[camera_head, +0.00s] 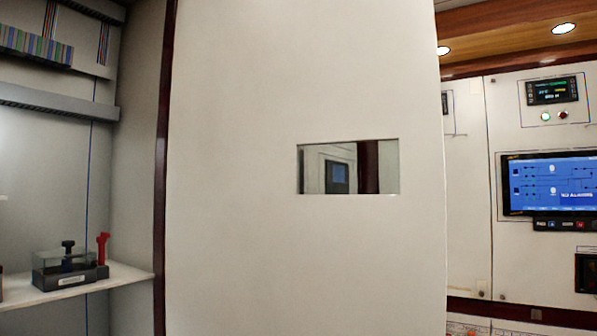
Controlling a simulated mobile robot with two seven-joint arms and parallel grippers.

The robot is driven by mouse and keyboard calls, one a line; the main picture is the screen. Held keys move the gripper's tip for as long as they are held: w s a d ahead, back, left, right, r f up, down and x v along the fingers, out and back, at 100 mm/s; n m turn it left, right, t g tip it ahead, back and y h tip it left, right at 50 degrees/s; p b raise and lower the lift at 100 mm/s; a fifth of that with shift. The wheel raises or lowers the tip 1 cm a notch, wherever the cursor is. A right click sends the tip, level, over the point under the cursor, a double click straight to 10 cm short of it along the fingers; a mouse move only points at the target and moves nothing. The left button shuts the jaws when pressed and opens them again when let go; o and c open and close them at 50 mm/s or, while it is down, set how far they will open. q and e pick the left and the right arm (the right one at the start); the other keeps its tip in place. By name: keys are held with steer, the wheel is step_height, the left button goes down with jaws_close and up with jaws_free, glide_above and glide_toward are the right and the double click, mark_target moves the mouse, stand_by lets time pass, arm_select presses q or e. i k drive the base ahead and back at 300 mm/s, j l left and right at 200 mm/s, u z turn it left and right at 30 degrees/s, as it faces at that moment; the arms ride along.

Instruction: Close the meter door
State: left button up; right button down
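A large white door panel (300,80), which looks like the meter door, fills the middle of the head view. It stands open, with its left side at the dark red frame edge (163,150) of an open cabinet. A small rectangular window (348,167) is set in the panel, and a screen and a dark red strip show in it. I cannot see a handle on the panel. Its top and bottom edges are out of view. Neither of my grippers is in view.
The open cabinet interior (55,180) is at the left, with a white shelf (125,276) bearing a black block (68,273) with a red lever (103,250). At the right is a wall panel with a blue display (552,182) and a small meter (552,91).

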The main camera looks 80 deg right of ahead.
mark_target(254, 82)
steer(key=k+l+z, duration=0.1)
steer(key=l+z, duration=0.4)
steer(key=z, duration=0.2)
steer(key=l+z, duration=0.45)
steer(key=l, duration=0.95)
steer(key=l+u, duration=0.3)
steer(key=l, duration=0.2)
steer(key=k+l+u, duration=0.25)
steer(key=l, duration=0.25)
steer(key=l+u, duration=0.8)
steer(key=l, duration=0.2)
steer(key=k+l, duration=0.1)
steer(key=l, duration=0.2)
